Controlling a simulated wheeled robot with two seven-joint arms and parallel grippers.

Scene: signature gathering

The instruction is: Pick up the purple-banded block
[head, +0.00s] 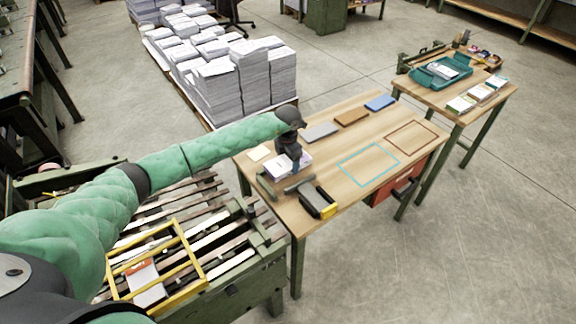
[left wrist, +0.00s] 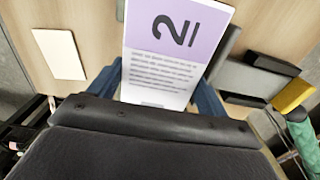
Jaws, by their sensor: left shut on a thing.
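In the head view my left gripper (head: 289,168) reaches down over the near left part of the wooden table (head: 335,140). The block (head: 276,168) shows there as a pale shape beside the fingers, partly hidden. I cannot tell whether it still touches the table. My right gripper is in neither view.
A black-and-yellow tool (head: 318,200) lies close to the gripper. A cream pad (head: 259,152) is at the left edge. Grey (head: 320,132), brown (head: 351,117) and blue (head: 380,103) blocks line the far side. Cyan (head: 368,165) and brown (head: 411,136) outlines enclose bare wood.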

